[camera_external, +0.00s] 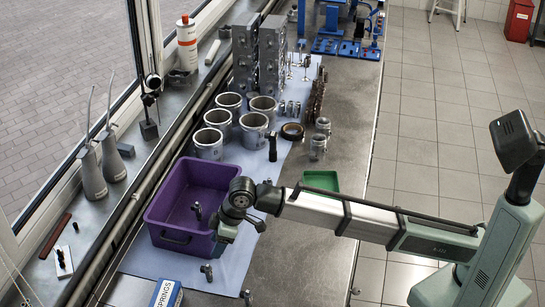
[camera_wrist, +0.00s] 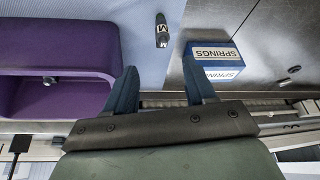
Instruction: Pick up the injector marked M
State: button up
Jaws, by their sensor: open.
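The injector marked M (camera_wrist: 162,30) is a small dark cylinder with a white M label. In the wrist view it lies on the blue mat between the purple bin and the springs box, beyond my fingertips. It is probably the small dark part (camera_external: 207,272) in front of the bin in the external view. My gripper (camera_wrist: 161,86) is open and empty, its two blue-grey fingers apart and the injector ahead of the gap between them. In the external view my gripper (camera_external: 226,234) is at the bin's right front corner, its fingertips hidden.
The purple bin (camera_external: 172,236) has tall walls and holds a small dark part (camera_external: 197,210). The blue-and-white springs box (camera_external: 167,293) stands near the front. Another small part (camera_external: 246,297) lies at front right. Metal cylinders (camera_external: 209,144) and a green tray (camera_external: 320,180) stand farther back.

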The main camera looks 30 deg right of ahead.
aim_at(211, 260)
jog(key=x, duration=0.7)
jog(key=shift+s+x, duration=0.2)
jog(key=shift+x, duration=1.15)
jog(key=shift+s+x, duration=0.15)
jog(key=shift+x, duration=1.2)
jog(key=shift+a, duration=0.1)
jog(key=shift+c, duration=0.5)
grip_shut()
